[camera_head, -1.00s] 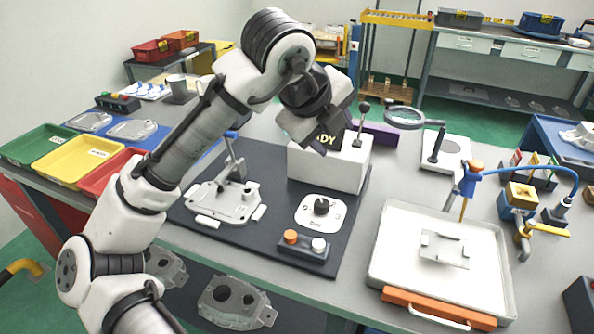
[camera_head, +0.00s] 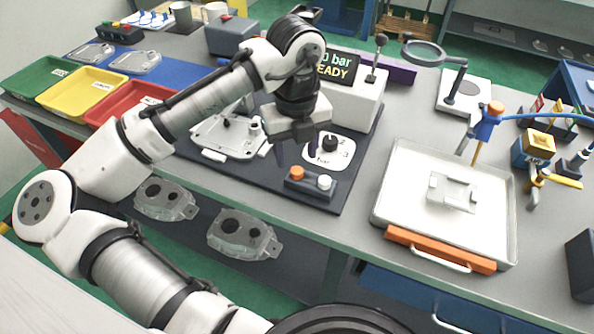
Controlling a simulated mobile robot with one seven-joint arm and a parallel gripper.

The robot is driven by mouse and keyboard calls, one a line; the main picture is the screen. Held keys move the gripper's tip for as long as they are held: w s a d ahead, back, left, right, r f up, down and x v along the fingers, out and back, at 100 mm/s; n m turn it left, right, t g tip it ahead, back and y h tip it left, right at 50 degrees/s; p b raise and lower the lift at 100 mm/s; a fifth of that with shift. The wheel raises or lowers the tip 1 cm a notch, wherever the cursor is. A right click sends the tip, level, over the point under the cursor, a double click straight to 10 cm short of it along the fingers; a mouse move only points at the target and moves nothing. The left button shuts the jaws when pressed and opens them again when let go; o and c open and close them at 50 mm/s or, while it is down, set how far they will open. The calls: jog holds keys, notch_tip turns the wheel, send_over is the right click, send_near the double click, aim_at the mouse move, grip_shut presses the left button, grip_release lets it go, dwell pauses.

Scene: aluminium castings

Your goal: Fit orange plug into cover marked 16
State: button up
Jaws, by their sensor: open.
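My gripper (camera_head: 296,152) is open and points down over the dark mat, just behind the button box. Nothing shows between its fingers. A grey casting (camera_head: 228,137) lies in the clamp fixture to its left. Two grey castings lie on the blue mat at the back left, one on the left (camera_head: 91,54) and one on the right (camera_head: 135,62). I cannot read a 16 on any casting. A dark block (camera_head: 119,34) behind them holds small coloured pieces, including red, yellow and green. I cannot make out an orange plug for certain.
A button box (camera_head: 311,184) with orange and white buttons and a dial plate (camera_head: 330,149) are close to my gripper. A white READY box (camera_head: 352,107) stands behind. A white tray (camera_head: 384,212) is at right; green, yellow and red trays (camera_head: 150,86) are at left.

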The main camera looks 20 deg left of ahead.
aim_at(297, 170)
jog(key=shift+f+p, duration=0.3)
jog(key=shift+f, duration=1.9)
grip_shut()
